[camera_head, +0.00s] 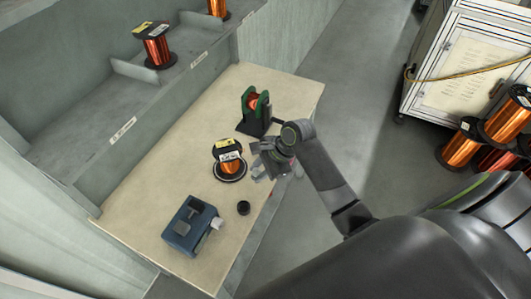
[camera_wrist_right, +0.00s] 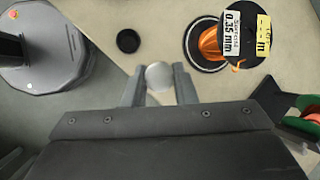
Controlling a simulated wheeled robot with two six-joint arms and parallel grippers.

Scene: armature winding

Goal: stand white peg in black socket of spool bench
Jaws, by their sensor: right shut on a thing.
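My right gripper (camera_head: 265,174) is over the bench's near right edge, beside the copper spool. In the right wrist view the right gripper (camera_wrist_right: 159,82) is shut on the white peg (camera_wrist_right: 159,76), whose pale round end shows between the fingers. I cannot make out the peg in the head view. The black socket (camera_head: 243,208) is a small dark cylinder on the spool bench (camera_head: 140,210), apart from the gripper. In the right wrist view the socket (camera_wrist_right: 128,41) lies beyond the fingertips, slightly left, with nothing seen in it. My left gripper is out of view.
A labelled copper spool (camera_head: 228,160) stands on a round black base close to the gripper. A green-sided spool holder (camera_head: 256,108) is farther back. A blue device (camera_head: 193,226) sits at the front. Grey shelving (camera_head: 120,128) borders the bench's left side.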

